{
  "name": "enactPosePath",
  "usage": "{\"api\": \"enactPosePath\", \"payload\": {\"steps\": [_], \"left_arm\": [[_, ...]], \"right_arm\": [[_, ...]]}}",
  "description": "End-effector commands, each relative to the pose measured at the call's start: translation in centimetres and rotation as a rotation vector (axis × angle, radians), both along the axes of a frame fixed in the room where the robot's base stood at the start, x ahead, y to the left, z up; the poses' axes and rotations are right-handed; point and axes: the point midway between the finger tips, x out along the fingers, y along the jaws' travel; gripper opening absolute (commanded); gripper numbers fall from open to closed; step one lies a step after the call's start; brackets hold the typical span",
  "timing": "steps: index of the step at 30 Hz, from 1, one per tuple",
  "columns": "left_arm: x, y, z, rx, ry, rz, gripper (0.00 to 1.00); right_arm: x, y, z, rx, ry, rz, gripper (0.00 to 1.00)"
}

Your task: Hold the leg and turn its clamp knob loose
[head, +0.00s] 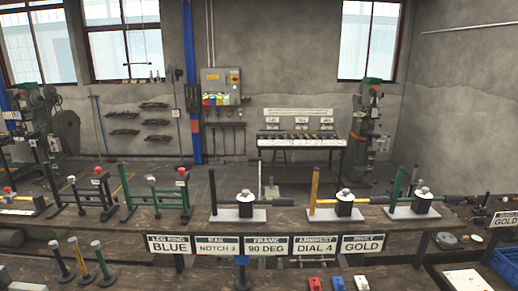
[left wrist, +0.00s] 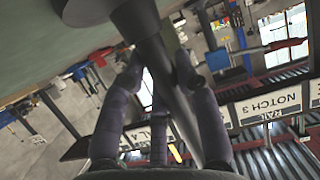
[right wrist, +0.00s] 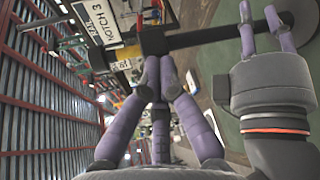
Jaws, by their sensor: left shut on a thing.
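Neither gripper shows in the head view. In the left wrist view, the fingers of my left gripper (left wrist: 158,68) are shut around a dark, slim leg (left wrist: 150,30). A dark rounded piece (left wrist: 85,8) sits at the top; I cannot tell what it is. In the right wrist view, the leg (right wrist: 205,36) runs sideways to a round dark end (right wrist: 300,22), with my left gripper (right wrist: 259,12) on it near that end. My right gripper (right wrist: 160,62) has its fingertips close together at a black clamp part (right wrist: 153,42). Whether they grip the knob is unclear.
In the right wrist view, a sign (right wrist: 97,22) is close to the clamp.

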Motion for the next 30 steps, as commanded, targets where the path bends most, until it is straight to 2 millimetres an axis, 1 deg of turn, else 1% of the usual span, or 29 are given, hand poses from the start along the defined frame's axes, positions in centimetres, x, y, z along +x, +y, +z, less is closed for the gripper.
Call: {"api": "enactPosePath", "payload": {"steps": [30], "left_arm": [[0.0,-0.1,0.0,0.001,-0.001,-0.003,0.0]], "right_arm": [[0.0,1.0,2.0,0.001,-0.001,0.003,0.0]]}}
